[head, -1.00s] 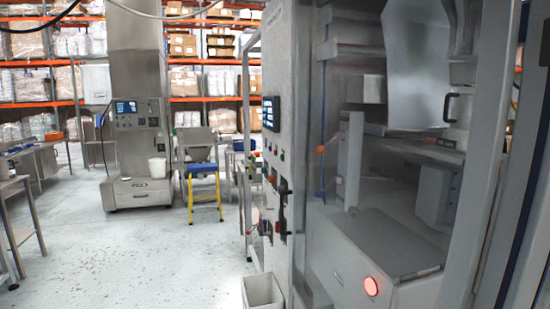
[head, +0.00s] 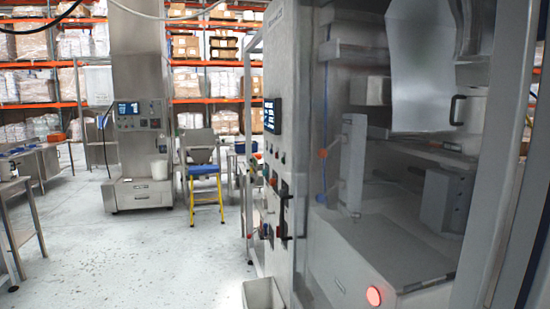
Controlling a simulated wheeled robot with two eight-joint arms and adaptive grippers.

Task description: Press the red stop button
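A round, glowing red button (head: 374,296) sits low on the front of the grey machine at the right, near the bottom edge of the head view. Smaller red knobs show on the narrow control panel of the same machine, one at mid height (head: 273,179) and one lower down (head: 279,232). I cannot read any label that tells which is the stop button. Neither of my grippers is in view, and nothing touches any of these controls.
The large grey machine (head: 302,100) fills the right side. A white bin (head: 262,294) stands on the floor at its foot. A yellow step stool (head: 206,197) and a second machine (head: 140,150) stand farther back. Steel tables (head: 22,215) line the left. The floor (head: 130,260) between is clear.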

